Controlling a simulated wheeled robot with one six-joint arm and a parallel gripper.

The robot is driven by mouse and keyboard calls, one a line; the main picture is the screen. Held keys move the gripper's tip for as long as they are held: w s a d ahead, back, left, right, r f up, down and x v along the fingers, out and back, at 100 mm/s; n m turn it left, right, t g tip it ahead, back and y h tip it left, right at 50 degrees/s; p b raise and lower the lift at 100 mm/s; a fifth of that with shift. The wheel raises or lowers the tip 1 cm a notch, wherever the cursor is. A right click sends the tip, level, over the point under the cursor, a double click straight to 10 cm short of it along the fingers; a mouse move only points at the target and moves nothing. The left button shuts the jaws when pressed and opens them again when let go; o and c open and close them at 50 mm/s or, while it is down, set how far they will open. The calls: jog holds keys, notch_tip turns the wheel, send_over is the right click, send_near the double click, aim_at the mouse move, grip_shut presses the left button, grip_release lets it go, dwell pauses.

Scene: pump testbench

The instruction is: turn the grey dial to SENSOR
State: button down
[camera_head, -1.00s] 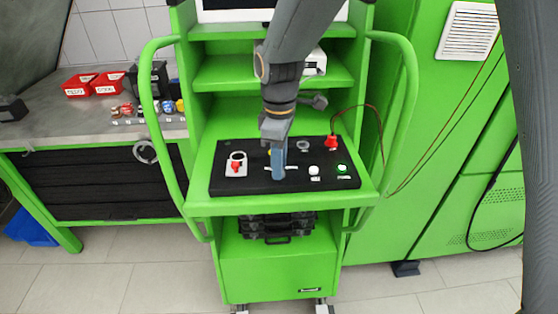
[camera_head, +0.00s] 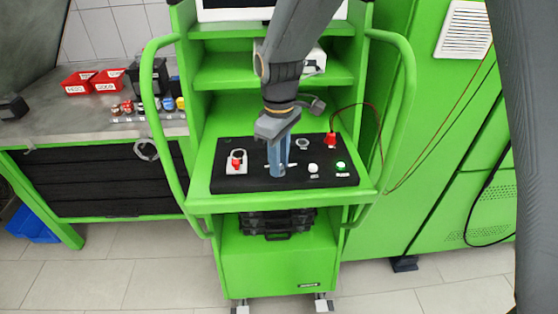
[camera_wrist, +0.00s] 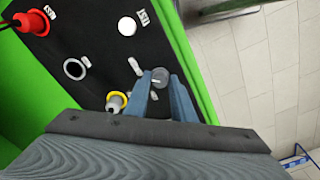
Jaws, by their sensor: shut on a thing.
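The grey dial (camera_wrist: 160,78) shows in the wrist view, a small round knob on the black panel (camera_wrist: 95,45). My gripper (camera_wrist: 161,84) is shut on it, with one blue finger on each side. In the head view my gripper (camera_head: 279,170) points down onto the middle of the panel (camera_head: 225,184), and its fingers hide the dial. Small white labels (camera_wrist: 135,66) lie near the dial; I cannot read them, nor which one the dial points at.
A yellow-ringed part (camera_wrist: 116,102) sits close beside my fingers. A white button (camera_head: 313,168), a lit green button (camera_head: 340,166), a red switch (camera_head: 236,160) and a red knob (camera_head: 330,140) share the panel. Green handrails (camera_head: 152,100) flank the cart.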

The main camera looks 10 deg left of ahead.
jog(key=c, duration=1.5)
grip_release()
jog(key=shift+r+b, duration=1.15)
jog(key=shift+r, duration=2.8)
jog(key=shift+s, duration=0.15)
